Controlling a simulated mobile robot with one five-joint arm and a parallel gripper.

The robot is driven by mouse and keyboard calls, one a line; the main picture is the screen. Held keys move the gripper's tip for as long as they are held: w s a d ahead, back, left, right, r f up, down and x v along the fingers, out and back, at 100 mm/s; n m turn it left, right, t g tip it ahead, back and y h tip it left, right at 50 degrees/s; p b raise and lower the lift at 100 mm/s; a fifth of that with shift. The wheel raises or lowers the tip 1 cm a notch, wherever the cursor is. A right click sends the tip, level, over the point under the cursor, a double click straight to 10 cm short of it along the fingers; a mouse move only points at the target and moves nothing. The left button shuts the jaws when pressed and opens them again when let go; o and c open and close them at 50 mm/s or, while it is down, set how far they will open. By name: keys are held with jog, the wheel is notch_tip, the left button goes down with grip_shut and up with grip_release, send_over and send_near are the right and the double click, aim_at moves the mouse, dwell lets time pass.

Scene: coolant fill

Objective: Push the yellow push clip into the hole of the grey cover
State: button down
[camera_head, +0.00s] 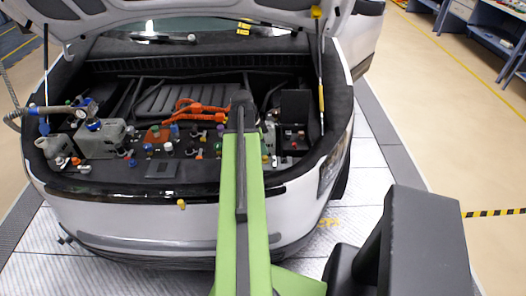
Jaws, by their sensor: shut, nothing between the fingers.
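A small yellow piece (181,203), which looks like the push clip, shows at the front edge of the white car, below the engine bay. It is too small to tell if it sits in a hole. A dark grey ribbed cover (185,98) lies in the middle of the bay; I cannot tell if it is the task's cover, and no hole can be made out. My gripper (242,98) is at the far end of my green arm, over the right middle of the bay. It is shut and empty, right of the yellow piece and apart from it. My arm hides part of the bay.
Orange cables (198,112) run across the bay. A grey reservoir (101,140) and a hose with a gauge (92,123) stand at the left. Several coloured caps line the front. The raised hood (160,10) and its strut (320,80) bound the space. Floor is free at right.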

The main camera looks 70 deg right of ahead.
jog(key=p+v, duration=1.7)
jog(key=v, duration=0.1)
jog(key=shift+s+r, duration=0.25)
jog(key=shift+r, duration=0.15)
